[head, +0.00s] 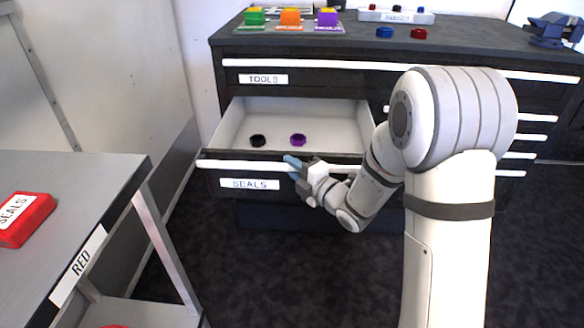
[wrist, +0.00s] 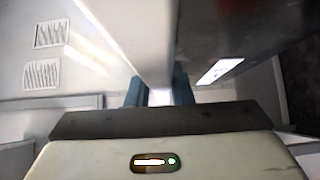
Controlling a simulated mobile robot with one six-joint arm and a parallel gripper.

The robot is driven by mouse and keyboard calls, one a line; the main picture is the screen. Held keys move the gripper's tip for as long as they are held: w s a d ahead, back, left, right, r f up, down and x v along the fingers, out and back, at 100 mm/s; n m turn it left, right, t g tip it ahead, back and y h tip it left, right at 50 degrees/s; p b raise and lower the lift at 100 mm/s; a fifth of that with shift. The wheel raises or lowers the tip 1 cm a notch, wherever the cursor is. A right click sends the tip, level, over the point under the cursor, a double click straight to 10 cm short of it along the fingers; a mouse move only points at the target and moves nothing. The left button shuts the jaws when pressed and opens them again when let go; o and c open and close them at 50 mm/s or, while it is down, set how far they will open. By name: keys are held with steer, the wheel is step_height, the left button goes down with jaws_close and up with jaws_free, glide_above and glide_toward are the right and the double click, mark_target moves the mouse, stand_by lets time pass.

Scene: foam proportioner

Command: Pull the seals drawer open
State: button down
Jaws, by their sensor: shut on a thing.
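The seals drawer (head: 215,182) is pulled out from the dark cabinet, with its white inside showing. Its front carries a white SEALS label (head: 250,184) and a long white handle bar (head: 240,166) along the top edge. My gripper (head: 293,162) is shut on the handle near the middle of the drawer front. In the wrist view, the blue fingers (wrist: 160,92) close on the pale handle bar (wrist: 130,30). My arm hides the drawer's right part.
The closed TOOLS drawer (head: 264,79) is above. Colored blocks (head: 290,18) and loose blue and red caps (head: 418,34) are on the cabinet top, with a vise (head: 552,30) at right. A grey table (head: 70,190) with a red SEALS box (head: 22,218) stands at left. Dark floor lies before the drawer.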

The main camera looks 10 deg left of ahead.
steer(key=c, duration=1.3)
jaws_free()
steer(key=p+v, duration=0.1)
steer(key=v, duration=0.7)
